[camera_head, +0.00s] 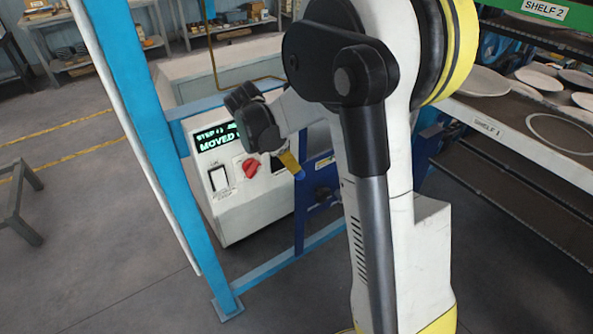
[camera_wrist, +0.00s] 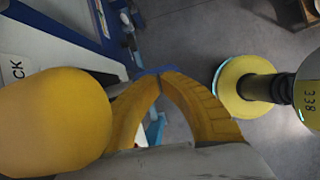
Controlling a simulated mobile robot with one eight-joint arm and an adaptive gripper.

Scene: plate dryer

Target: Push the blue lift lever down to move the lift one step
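My gripper (camera_head: 289,162) points downward, in front of a white control box (camera_head: 247,205). In the wrist view the two curved yellow fingers of my gripper (camera_wrist: 158,79) meet at their tips, so it looks shut. A small blue piece (camera_wrist: 154,71), seemingly the lift lever, shows right at the fingertips. A blue end (camera_head: 299,175) also shows just below the fingers in the head view. The fingers hide part of it; I cannot tell whether they touch or grip it. The box's green display (camera_head: 217,139) reads "STEP" and "MOVED", partly covered by my wrist.
A red knob (camera_head: 250,167) and a white switch (camera_head: 219,178) sit on the box. A light-blue frame post (camera_head: 146,120) stands left of it. Shelf 1 (camera_head: 487,127), with plates, is at the right. A rounded yellow shape (camera_wrist: 50,120) fills the wrist view's left.

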